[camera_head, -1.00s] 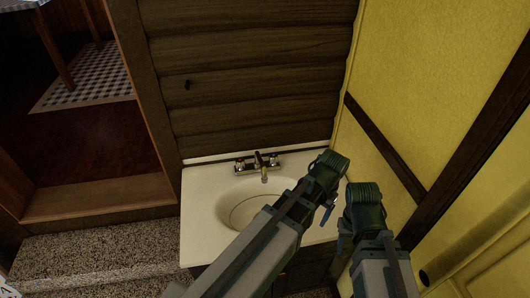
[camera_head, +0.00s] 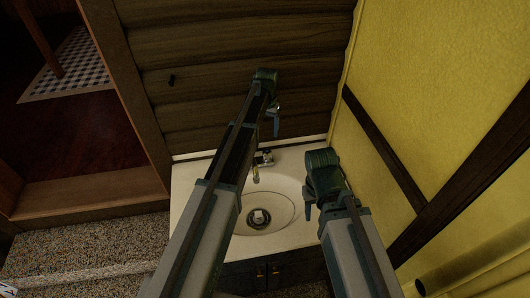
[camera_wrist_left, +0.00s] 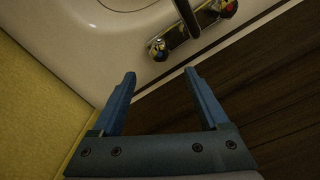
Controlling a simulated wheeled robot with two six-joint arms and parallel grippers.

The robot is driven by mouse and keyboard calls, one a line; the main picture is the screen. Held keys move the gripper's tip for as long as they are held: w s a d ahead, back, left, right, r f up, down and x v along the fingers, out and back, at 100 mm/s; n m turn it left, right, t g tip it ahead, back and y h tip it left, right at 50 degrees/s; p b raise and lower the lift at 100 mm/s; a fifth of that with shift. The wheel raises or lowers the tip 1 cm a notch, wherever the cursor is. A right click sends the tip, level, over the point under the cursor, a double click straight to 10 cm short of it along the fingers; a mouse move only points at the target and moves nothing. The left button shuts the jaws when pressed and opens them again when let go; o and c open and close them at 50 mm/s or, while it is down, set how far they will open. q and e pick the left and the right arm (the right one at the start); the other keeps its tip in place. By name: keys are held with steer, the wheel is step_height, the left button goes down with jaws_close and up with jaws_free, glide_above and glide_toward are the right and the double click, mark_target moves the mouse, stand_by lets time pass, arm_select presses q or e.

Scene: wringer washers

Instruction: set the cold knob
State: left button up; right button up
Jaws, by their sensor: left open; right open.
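The chrome faucet (camera_head: 256,170) stands at the back of the cream sink (camera_head: 287,237). Its right knob (camera_head: 267,156) shows just right of my left arm, which hides the left knob. In the left wrist view both knobs show at the top: the one nearer the yellow wall (camera_wrist_left: 158,49) and one with red and blue marks (camera_wrist_left: 229,7). I cannot tell for sure which is cold. My left gripper (camera_head: 276,125) is open and empty near the wooden wall; in the wrist view its fingertips (camera_wrist_left: 160,74) are apart from the nearer knob. My right gripper (camera_head: 309,202) is open over the sink's right side.
The wooden wall (camera_head: 215,60) rises behind the sink, and the yellow wall (camera_head: 440,90) closes off the right side. A doorway with a checked rug (camera_head: 70,70) is at left. A speckled step (camera_head: 80,250) lies left of the sink.

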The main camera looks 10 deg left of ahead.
mark_target(267, 152)
arm_select(q)
step_height(267, 152, down, 14)
steer(key=b, duration=1.3)
steer(key=shift+r, duration=0.2)
arm_select(e)
step_height(267, 152, down, 14)
steer(key=shift+r, duration=0.25)
arm_select(q)
steer(key=shift+r, duration=0.1)
